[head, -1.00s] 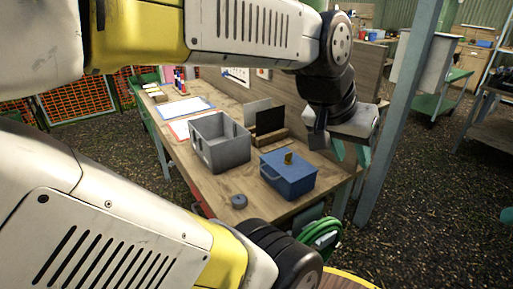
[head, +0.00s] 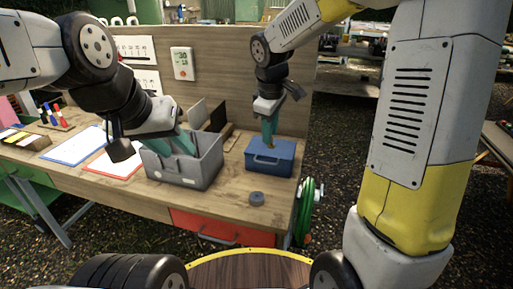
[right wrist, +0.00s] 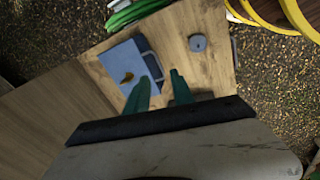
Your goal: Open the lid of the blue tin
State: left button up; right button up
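The blue tin (head: 270,163) stands shut on the wooden table, with a handle on its front and a small brass knob on its lid. It also shows in the right wrist view (right wrist: 115,62), knob up. My right gripper (head: 268,140) points down over the tin, its fingertips overlapping the knob in the head view. In the right wrist view its fingers (right wrist: 161,80) are apart and empty; the knob (right wrist: 127,77) lies left of them, not between them. My left gripper (head: 180,147) is over the grey bin, its teal fingers apart; nothing shows in them.
The open grey bin (head: 183,172) stands left of the tin. A dark round puck (head: 257,197) lies in front of the tin. A green hose reel (head: 305,210) hangs at the table's right end. Clipboards (head: 72,146) lie at left. A wooden panel (head: 225,70) rises behind the table.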

jog(key=w+a+f+n, duration=0.1)
jog(key=w+f, duration=0.1)
jog(key=f, duration=0.4)
jog(key=w+a+f+n, duration=0.1)
jog(key=w+f, duration=0.1)
jog(key=f, duration=0.4)
jog(key=shift+w+a+g, duration=0.25)
jog(key=shift+g, duration=0.05)
grip_shut()
dwell(0.9)
